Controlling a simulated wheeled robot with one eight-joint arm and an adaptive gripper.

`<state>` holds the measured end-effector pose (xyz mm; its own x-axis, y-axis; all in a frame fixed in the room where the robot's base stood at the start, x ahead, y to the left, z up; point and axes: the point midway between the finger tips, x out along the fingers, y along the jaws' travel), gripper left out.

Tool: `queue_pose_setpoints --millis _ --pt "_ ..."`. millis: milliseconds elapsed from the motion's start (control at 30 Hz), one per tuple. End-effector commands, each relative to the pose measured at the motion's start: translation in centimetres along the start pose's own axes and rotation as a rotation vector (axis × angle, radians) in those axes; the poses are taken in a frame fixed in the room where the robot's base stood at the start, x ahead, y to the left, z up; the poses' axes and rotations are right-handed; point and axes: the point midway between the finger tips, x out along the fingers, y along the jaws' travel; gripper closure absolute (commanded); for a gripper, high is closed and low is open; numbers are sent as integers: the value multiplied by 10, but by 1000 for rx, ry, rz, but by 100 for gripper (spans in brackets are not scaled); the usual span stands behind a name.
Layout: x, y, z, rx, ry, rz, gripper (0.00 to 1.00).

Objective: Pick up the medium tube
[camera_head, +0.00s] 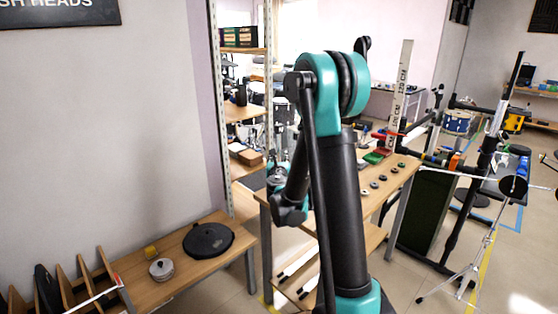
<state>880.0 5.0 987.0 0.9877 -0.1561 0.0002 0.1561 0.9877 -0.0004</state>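My arm stands in the middle of the view, in front of a wooden workbench (402,178). Its end, with my gripper (278,172), is small and partly hidden by the arm's own joints at the bench's left end. I cannot make out its fingers or anything held. No thing is clearly recognisable as the medium tube. Thin pale and dark rod-like things (297,262) lie on the bench's lower shelf, partly behind my arm. I cannot tell whether one of them is the tube.
Several small round pieces (375,185) lie on the bench top. A stand (470,260) with rods fills the right. Floor shows between the tables.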

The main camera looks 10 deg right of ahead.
Motion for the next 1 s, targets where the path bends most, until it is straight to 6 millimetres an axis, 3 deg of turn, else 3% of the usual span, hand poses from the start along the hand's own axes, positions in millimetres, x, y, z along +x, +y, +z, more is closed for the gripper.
queue_pose_setpoints --millis 300,567,867,1000 --pt "42 -2 4 0 0 -1 65" --pt "47 -1 4 0 0 0 65" --pt "47 -1 4 0 0 0 100" --pt "47 -1 4 0 0 0 100"
